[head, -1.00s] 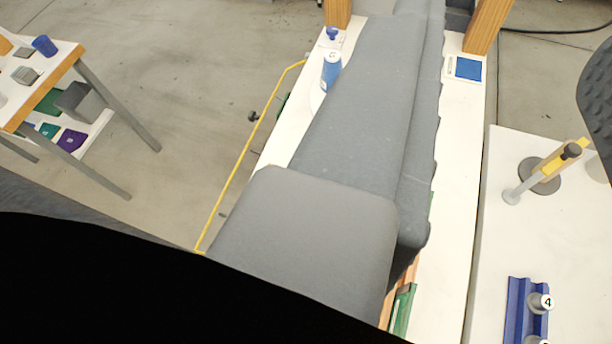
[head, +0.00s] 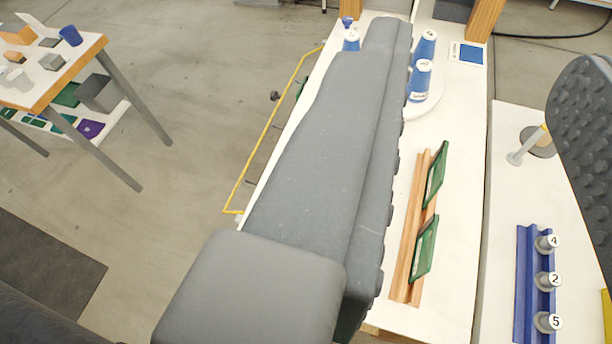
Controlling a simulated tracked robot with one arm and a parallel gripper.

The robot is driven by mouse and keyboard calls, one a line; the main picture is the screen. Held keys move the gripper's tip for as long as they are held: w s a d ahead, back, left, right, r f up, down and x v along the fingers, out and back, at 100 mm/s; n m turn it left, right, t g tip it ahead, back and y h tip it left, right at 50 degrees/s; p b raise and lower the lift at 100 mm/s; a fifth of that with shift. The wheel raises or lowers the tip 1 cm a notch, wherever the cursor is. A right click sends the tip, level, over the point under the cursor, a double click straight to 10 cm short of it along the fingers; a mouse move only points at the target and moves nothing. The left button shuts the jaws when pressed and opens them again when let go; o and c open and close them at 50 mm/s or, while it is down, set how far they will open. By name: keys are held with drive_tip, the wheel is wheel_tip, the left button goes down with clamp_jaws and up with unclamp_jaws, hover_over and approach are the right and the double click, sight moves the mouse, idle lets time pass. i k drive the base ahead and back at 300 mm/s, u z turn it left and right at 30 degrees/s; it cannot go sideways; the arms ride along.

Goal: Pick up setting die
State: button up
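Three grey cylindrical pieces with white numbered tops, which look like dies, stand in a blue rack (head: 521,290) on the white surface at the lower right: number 4 (head: 545,243), number 2 (head: 545,280) and number 5 (head: 546,322). I cannot tell which one is the setting die. My gripper (head: 487,45) is open, with one long grey finger across the middle and a studded grey finger at the right edge. The gap between them looks empty. The rack appears between the fingers in the picture, with no visible contact.
A wooden rack with green plates (head: 425,248) lies on the white table, near blue-and-white cups (head: 420,80) on a round plate. A blue square (head: 470,53) lies behind. A grey stand (head: 538,142) is partly hidden by the right finger. A side table (head: 84,62) stands left.

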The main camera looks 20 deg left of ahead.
sight(546, 282)
drive_tip(key=u, duration=1.95)
drive_tip(key=k, duration=1.55)
drive_tip(key=z, duration=1.05)
drive_tip(key=i, duration=1)
drive_tip(key=u, duration=0.3)
